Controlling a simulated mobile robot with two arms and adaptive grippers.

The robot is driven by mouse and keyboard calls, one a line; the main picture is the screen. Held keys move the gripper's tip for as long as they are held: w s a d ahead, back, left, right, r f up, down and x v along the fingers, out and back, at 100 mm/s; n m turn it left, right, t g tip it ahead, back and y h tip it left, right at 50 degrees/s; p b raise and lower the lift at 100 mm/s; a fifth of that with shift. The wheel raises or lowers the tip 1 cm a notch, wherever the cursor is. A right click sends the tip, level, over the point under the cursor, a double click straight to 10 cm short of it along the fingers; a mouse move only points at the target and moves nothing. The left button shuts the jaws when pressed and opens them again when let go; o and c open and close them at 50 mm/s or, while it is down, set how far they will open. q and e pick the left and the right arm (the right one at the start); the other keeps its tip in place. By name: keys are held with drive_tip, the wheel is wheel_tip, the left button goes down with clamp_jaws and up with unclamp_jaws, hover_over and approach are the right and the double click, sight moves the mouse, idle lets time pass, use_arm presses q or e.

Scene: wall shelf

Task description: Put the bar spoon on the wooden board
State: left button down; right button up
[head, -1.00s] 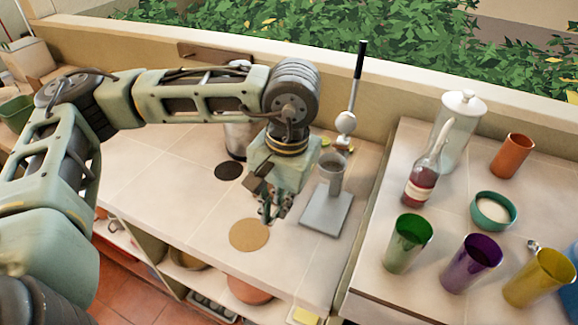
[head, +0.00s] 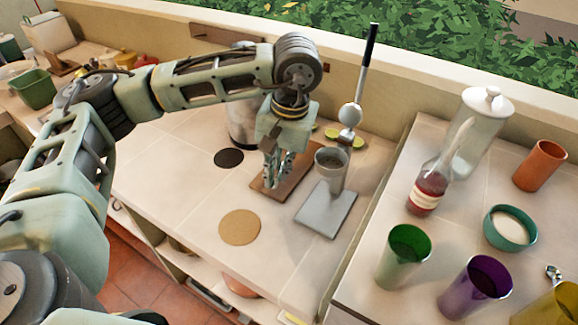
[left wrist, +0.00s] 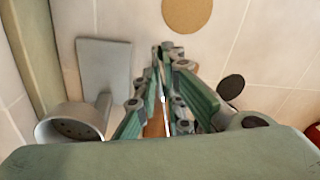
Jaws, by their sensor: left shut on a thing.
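The wooden board (head: 299,184) is a brown slab lying flat on the tiled counter, partly hidden by my left gripper (head: 277,181). It also shows as a brown strip between the fingers in the left wrist view (left wrist: 153,123). My left gripper, seen in the left wrist view (left wrist: 164,50) too, points down over the board and is shut on the bar spoon (left wrist: 162,92). Only a thin bright sliver of the spoon shows between the fingers. I cannot tell whether the spoon touches the board. My right gripper is not in view.
A grey stand with a cup (head: 326,210) is close right of the board. A round cork mat (head: 240,227) lies in front, and a black disc (head: 229,158) lies left. A long-handled tool (head: 350,114) stands behind. A bottle (head: 428,188) and several cups occupy the right counter.

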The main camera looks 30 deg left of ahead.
use_arm(q)
drive_tip(key=shift+n, duration=0.7)
drive_tip(key=a+f, duration=0.1)
drive_tip(key=f, duration=0.1)
drive_tip(key=w+a+f, duration=0.1)
drive_tip(key=f, duration=0.2)
drive_tip(key=w+a+f+p, duration=0.1)
drive_tip(key=f, duration=0.1)
drive_tip(key=shift+w+f, duration=0.15)
drive_tip(key=shift+f, duration=0.25)
wheel_tip(320, 180, down, 4)
drive_tip(key=shift+f+p, duration=0.15)
drive_tip(key=shift+p, duration=0.45)
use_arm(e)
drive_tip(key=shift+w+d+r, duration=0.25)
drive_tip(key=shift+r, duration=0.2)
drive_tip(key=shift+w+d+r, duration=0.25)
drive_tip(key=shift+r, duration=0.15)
use_arm(q)
drive_tip(key=shift+f, duration=0.1)
drive_tip(key=shift+f+b, duration=0.15)
drive_tip(key=shift+b, duration=0.15)
drive_tip(key=c, duration=2.1)
unclamp_jaws()
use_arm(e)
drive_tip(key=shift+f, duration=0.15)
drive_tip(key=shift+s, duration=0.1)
